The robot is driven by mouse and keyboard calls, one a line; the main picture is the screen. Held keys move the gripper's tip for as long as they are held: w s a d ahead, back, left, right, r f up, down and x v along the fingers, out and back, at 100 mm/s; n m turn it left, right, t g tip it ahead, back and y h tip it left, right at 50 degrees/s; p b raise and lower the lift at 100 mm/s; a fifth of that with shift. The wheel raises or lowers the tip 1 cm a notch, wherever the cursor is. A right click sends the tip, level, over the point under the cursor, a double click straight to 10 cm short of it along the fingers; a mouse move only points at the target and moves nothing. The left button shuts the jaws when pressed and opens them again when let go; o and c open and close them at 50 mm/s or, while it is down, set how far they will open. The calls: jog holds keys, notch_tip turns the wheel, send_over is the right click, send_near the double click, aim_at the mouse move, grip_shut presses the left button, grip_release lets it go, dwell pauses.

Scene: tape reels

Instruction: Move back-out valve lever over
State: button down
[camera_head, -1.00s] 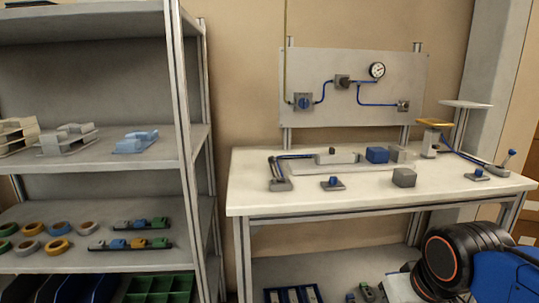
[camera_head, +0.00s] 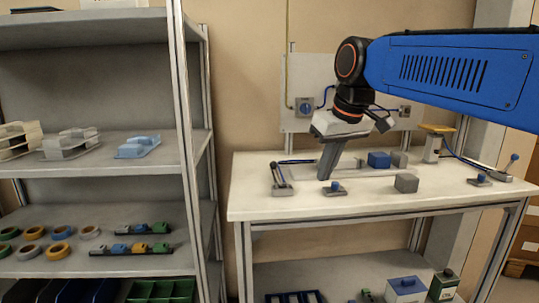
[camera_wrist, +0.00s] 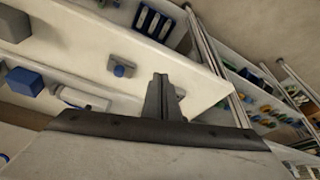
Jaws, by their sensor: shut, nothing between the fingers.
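Several valve-like parts show in the head view, and I cannot tell which is the back-out valve. A lever with a blue ball (camera_head: 515,157) stands tilted at the bench's right end. A grey block with a dark lever arm (camera_head: 281,183) is at the bench's left. A low blue knob on a grey plate (camera_head: 334,188) lies near the front edge; it also shows in the wrist view (camera_wrist: 119,71). A square valve with a blue knob (camera_head: 305,106) is on the back panel. My gripper (camera_head: 327,175) is shut and empty, pointing down above the bench beside the low knob.
The white bench (camera_head: 270,207) carries a blue block (camera_head: 379,160), a grey block (camera_head: 406,183) and another blue knob (camera_head: 480,180). The yellow-topped stand (camera_head: 433,146) is at the right. A shelf rack (camera_head: 188,170) stands left.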

jog(key=w+a+r+n+g, duration=0.1)
jog(key=w+a+r+n, duration=0.2)
jog(key=w+a+r, duration=0.7)
jog(key=shift+w+a+y, duration=0.4)
jog(key=shift+w+a, duration=0.35)
jog(key=shift+a, duration=0.7)
jog(key=shift+f, duration=0.15)
send_over(277, 173)
jog(key=w+a, duration=0.3)
notch_tip(277, 173, down, 9)
jog(key=shift+s+d+f, duration=0.1)
jog(key=shift+s+d, duration=0.45)
jog(key=shift+s, duration=0.05)
jog(key=shift+d, duration=0.15)
jog(key=shift+d+y, duration=0.2)
jog(key=shift+y, duration=0.2)
